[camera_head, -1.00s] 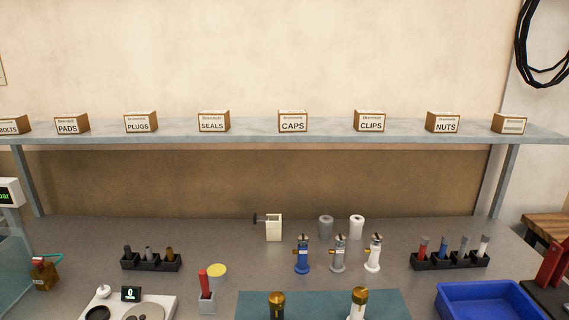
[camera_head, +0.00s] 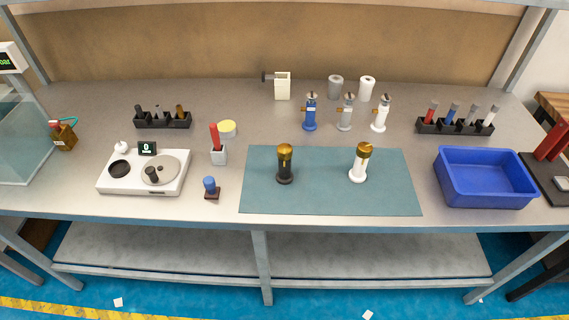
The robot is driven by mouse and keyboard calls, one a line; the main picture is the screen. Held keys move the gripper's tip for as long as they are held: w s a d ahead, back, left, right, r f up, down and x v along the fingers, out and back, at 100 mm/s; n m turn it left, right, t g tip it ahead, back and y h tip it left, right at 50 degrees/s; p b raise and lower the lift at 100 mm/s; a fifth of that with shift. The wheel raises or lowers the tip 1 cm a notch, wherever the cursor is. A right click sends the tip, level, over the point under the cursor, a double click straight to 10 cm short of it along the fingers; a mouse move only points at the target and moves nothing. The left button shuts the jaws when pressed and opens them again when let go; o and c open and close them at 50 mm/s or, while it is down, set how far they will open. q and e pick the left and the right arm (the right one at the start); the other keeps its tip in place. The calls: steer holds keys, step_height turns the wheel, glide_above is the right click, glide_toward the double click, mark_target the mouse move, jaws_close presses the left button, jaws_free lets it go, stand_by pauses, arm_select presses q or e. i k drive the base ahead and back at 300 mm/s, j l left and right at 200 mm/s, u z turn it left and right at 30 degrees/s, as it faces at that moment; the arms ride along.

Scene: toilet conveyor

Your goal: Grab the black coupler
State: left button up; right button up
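A black rack (camera_head: 163,124) at the back left holds several small cylindrical pieces. The leftmost piece, a dark one (camera_head: 139,111), looks black; the middle one (camera_head: 158,112) is grey and the right one (camera_head: 180,112) brass. I cannot tell which dark piece is the black coupler. Neither of my grippers is in view.
A teal mat (camera_head: 325,203) carries a black-and-brass fitting (camera_head: 285,163) and a white-and-brass one (camera_head: 360,162). A blue bin (camera_head: 487,196) is right. A stamp (camera_head: 210,188) and red-handled tool (camera_head: 217,145) stand near the scale. Blue, grey and white fittings (camera_head: 345,112) stand behind.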

mark_target(284, 176)
steer(key=l, duration=0.65)
steer(key=k+l+u, duration=0.1)
steer(key=l, duration=1.25)
steer(key=k+u, duration=0.05)
